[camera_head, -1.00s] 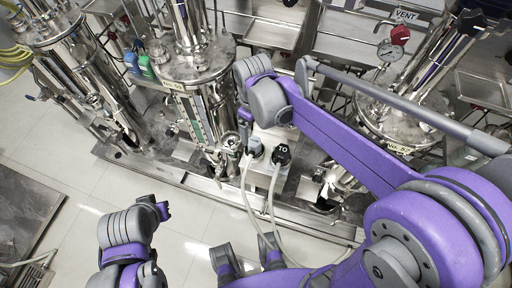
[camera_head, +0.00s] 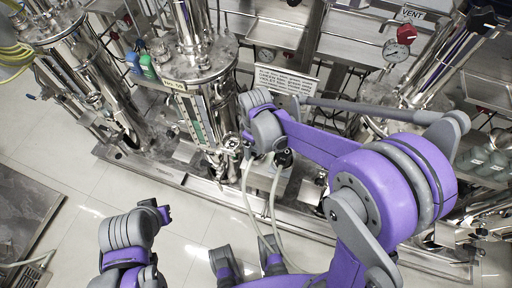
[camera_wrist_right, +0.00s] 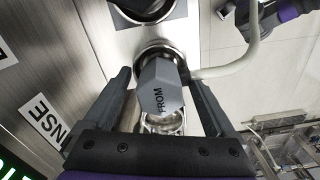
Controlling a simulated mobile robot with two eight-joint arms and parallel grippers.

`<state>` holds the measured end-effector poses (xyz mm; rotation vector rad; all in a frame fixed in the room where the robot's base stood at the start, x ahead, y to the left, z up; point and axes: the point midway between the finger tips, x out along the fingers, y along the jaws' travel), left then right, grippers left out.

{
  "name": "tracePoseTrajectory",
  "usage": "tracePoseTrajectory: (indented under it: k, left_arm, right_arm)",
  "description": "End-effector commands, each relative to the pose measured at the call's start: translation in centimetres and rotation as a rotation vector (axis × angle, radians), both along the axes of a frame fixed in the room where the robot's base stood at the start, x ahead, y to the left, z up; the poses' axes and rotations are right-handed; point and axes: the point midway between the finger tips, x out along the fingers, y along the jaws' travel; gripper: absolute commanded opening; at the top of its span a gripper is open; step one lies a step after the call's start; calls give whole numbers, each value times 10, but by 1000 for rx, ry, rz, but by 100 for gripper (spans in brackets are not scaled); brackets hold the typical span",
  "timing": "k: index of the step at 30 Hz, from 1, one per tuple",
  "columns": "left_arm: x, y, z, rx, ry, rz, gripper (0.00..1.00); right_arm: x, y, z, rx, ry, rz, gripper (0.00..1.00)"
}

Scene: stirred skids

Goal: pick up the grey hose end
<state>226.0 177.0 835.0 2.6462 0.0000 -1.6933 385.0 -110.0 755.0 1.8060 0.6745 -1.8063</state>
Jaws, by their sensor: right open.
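The grey hose end (camera_wrist_right: 160,85), a faceted cap marked FROM, sits on a round metal port in the right wrist view. A pale hose leaves it to the right. My right gripper (camera_wrist_right: 157,95) is open, with one finger on each side of the cap; I cannot tell if either finger touches it. In the head view my right gripper (camera_head: 249,148) is at the ports and largely hides the grey end. A black hose end (camera_head: 284,157) is just right of it. Part of my left arm (camera_head: 126,235) shows low at left; its jaw state is unclear.
A dark cap (camera_wrist_right: 145,8) is close beyond the grey end in the wrist view. Pale hoses (camera_head: 272,205) hang down in front of the skid. A steel column (camera_head: 200,65) stands left of my right gripper. A printed sign (camera_head: 285,80) is behind it. Floor at the front left is open.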

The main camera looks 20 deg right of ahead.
Motion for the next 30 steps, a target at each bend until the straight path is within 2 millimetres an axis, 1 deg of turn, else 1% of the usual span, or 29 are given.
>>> tracePoseTrajectory:
  k: [5,6,8,9,14,18,21,30]
  left_arm:
    - [0,0,0,0,0,0,0]
    - [0,0,0,0,0,0,0]
    - [0,0,0,0,0,0,0]
    - [0,0,0,0,0,0,0]
    - [0,0,0,0,0,0,0]
    - [0,0,0,0,0,0,0]
    - [0,0,0,0,0,0,0]
    - [0,0,0,0,0,0,0]
  right_arm:
    - [0,0,0,0,0,0,90]
    - [0,0,0,0,0,0,89]
    - [0,0,0,0,0,0,78]
    - [0,0,0,0,0,0,71]
    - [0,0,0,0,0,0,42]
    - [0,0,0,0,0,0,17]
    - [0,0,0,0,0,0,0]
    - [0,0,1,0,0,0,0]
